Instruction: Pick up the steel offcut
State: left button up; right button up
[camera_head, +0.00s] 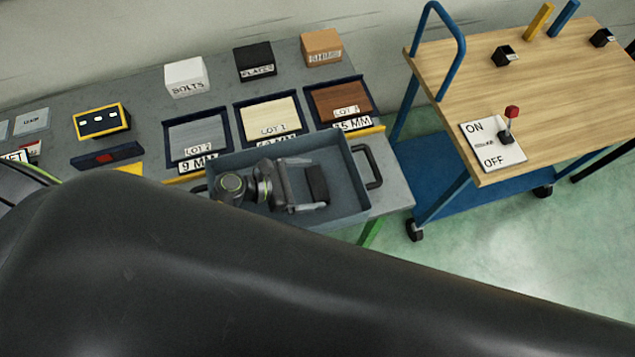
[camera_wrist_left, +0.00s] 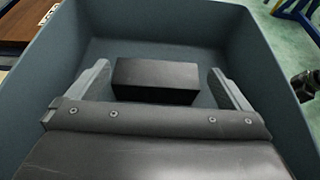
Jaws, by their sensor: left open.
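A dark block, which looks like the steel offcut (camera_head: 317,184), lies in a blue-grey bin (camera_head: 349,216) on the bench in the head view. In the left wrist view the offcut (camera_wrist_left: 155,82) is a plain black rectangular block on the bin floor. My left gripper (camera_head: 308,187) reaches down into the bin with its fingers apart. In the wrist view its fingertips (camera_wrist_left: 158,72) stand left and right of the block, with a visible gap on each side. My right gripper is not in view.
The bin walls surround the gripper closely; a dark handle (camera_head: 373,167) sits at the bin's right end. Behind are labelled trays (camera_head: 197,140) and small boxes (camera_head: 186,76). A wooden-topped cart (camera_head: 535,85) with an ON/OFF switch plate (camera_head: 490,146) stands right. A dark arm of mine fills the foreground.

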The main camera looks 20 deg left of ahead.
aim_at(317, 183)
pick_arm(q)
jog(key=shift+w+d+f+p, duration=0.3)
jog(key=shift+w+d+p, duration=0.05)
jog(key=shift+w+d, duration=0.1)
jog(key=shift+f+p+x, duration=0.25)
jog(key=shift+p+x, duration=0.2)
jog(key=shift+x, duration=1.4)
jog(key=shift+a, duration=0.1)
jog(key=c, duration=0.8)
